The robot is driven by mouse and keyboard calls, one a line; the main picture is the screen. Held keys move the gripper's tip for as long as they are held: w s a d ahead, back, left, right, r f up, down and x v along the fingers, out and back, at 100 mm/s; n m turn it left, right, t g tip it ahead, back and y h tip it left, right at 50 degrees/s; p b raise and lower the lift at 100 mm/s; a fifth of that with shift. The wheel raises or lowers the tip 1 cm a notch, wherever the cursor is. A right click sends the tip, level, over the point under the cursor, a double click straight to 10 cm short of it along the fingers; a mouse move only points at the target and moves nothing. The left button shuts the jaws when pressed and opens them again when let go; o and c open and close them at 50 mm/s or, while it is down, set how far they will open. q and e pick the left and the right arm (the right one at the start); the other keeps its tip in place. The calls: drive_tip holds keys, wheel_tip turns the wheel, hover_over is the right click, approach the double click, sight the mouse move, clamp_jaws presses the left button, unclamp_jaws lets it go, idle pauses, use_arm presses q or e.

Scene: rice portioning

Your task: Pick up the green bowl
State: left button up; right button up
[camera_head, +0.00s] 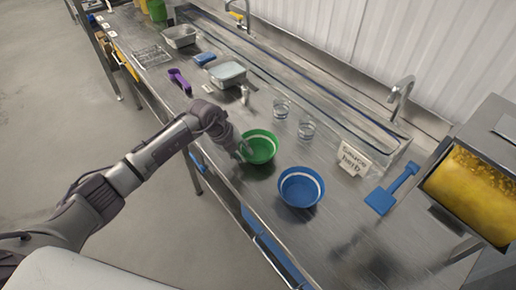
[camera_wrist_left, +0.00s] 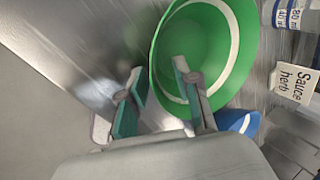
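The green bowl (camera_head: 262,147) stands upright on the metal counter, with a white band inside. My left gripper (camera_head: 243,150) is at its near left rim. In the left wrist view the green bowl (camera_wrist_left: 222,75) fills the upper middle. There my left gripper (camera_wrist_left: 159,70) is open, with one finger over the inside of the bowl and the other outside, the rim between them. I cannot tell whether the fingers touch the wall. My right gripper is not in view.
A blue bowl (camera_head: 300,187) stands close to the right. Two clear cups (camera_head: 306,129) and a sauce herb sign (camera_head: 352,159) are behind. A blue scoop (camera_head: 391,190) lies farther right, beside a yellow-filled container (camera_head: 470,190). A purple tool (camera_head: 180,80) lies to the left.

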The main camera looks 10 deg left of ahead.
use_arm(q)
clamp_jaws()
idle(0.3)
